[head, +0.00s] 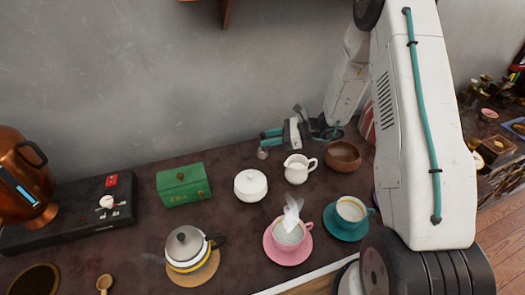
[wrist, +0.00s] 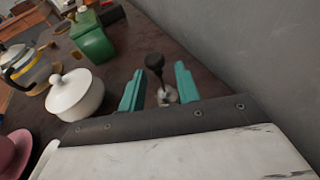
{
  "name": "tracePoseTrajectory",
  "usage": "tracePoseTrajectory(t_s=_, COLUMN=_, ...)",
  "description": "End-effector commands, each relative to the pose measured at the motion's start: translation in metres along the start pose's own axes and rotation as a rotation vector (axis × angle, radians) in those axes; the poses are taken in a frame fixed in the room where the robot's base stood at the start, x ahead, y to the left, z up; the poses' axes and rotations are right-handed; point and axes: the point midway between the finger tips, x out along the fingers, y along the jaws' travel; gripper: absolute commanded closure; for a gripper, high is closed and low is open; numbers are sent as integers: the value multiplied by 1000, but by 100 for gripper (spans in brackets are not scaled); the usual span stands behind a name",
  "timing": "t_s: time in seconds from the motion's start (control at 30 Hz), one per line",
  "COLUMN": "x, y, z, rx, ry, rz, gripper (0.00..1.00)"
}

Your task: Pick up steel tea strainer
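The steel tea strainer (wrist: 166,97) shows in the wrist view as a small shiny metal piece with a dark, rounded handle end (wrist: 155,63). In the head view the small metal piece (head: 263,154) sits on the dark counter near the back wall. My gripper (wrist: 160,70) is open, with one teal finger on each side of the strainer in the wrist view and a visible gap to each. In the head view my gripper (head: 264,139) points left, just above and behind the metal piece. I cannot tell the exact height between them.
A white lidded bowl (head: 250,186), a green tea box (head: 184,184) and a white creamer (head: 297,169) stand nearby. The grey wall (wrist: 260,60) is close on the right in the wrist view.

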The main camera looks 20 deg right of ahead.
Motion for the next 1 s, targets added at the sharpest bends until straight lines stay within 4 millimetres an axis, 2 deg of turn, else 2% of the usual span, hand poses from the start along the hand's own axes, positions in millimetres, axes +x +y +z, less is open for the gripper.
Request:
tracePoseTrajectory(t_s=0.23, x=37, y=2, z=-1, rx=-2, ry=1, rz=3, gripper=67)
tracePoseTrajectory(t_s=0.5, x=43, y=1, z=-1, rx=-1, ry=1, rz=1, gripper=67)
tracePoseTrajectory(t_s=0.6, x=43, y=1, z=-1, rx=-1, ry=1, rz=1, gripper=95)
tracePoseTrajectory(t_s=0.63, x=43, y=1, z=-1, rx=-2, ry=1, rz=1, gripper=100)
tracePoseTrajectory(t_s=1.0, x=42, y=1, z=1, rx=-2, ry=0, rz=1, gripper=100)
